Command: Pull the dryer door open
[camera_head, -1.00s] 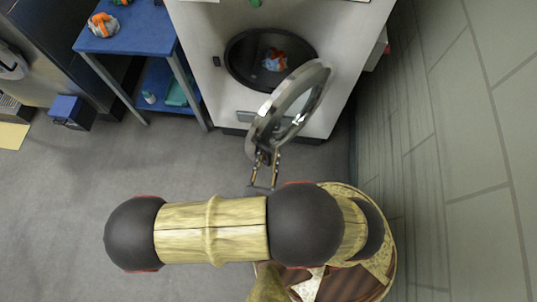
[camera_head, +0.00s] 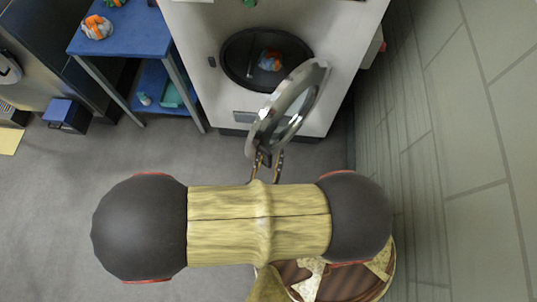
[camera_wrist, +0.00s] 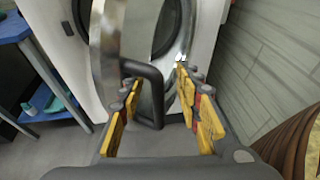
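The dryer door (camera_head: 262,127), a round metal-rimmed ring with a glass middle, stands swung well out from the white dryer (camera_head: 222,97). My gripper (camera_head: 267,168) is at the door's near edge, partly hidden by my arm. In the wrist view, the dark door handle (camera_wrist: 156,97) lies between the yellow-padded fingers of my gripper (camera_wrist: 157,92). The fingers are spread wide, with visible gaps beside the handle. The door's rim (camera_wrist: 106,60) rises behind it.
A blue table (camera_head: 130,38) with a lower shelf stands left of the dryer and holds an orange and white item (camera_head: 97,27). A dark blue box (camera_head: 68,115) is on the floor farther left. A tiled wall (camera_head: 470,130) bounds the right. Grey floor lies clear in front.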

